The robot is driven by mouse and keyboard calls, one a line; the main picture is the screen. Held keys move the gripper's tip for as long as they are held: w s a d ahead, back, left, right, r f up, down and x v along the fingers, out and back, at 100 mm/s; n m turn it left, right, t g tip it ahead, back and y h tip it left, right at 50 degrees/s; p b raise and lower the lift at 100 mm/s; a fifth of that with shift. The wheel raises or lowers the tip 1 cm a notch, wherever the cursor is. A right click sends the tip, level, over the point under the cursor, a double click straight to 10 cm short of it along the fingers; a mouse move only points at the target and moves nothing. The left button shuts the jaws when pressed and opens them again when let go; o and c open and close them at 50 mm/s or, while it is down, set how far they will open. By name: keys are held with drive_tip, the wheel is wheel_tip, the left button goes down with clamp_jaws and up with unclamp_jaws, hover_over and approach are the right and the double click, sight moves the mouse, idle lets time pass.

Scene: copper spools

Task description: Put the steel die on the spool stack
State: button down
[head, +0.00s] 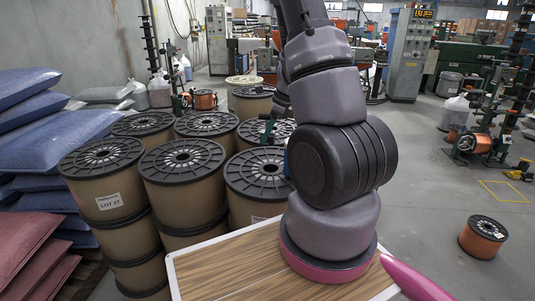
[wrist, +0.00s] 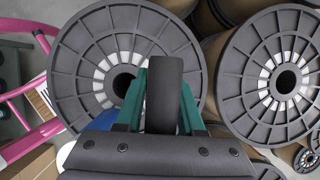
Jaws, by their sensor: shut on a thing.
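My gripper (wrist: 164,78) has teal fingers shut on a dark grey, round-topped piece, which looks like the steel die (wrist: 164,112). In the wrist view it is held over a black spool flange (wrist: 88,50) with a dark central hole, overlapping the flange's right part; the gap below it cannot be judged. In the head view a teal finger of my gripper (head: 267,131) shows above the stacked spools, and my arm hides the rest. The spool stack (head: 258,178) nearest my arm has a black flange on a tan body. The die cannot be made out in the head view.
More spool stacks (head: 183,160) stand close together to the left and behind. A second flange (wrist: 262,45) lies right in the wrist view. A wood-topped table (head: 225,268) is in front. Piled sacks (head: 40,125) stand left. A copper spool (head: 482,237) sits on open floor at right.

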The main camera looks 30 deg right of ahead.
drive_tip(key=shift+f, duration=2.8)
drive_tip(key=c, duration=0.5)
unclamp_jaws()
drive_tip(key=shift+f, duration=0.1)
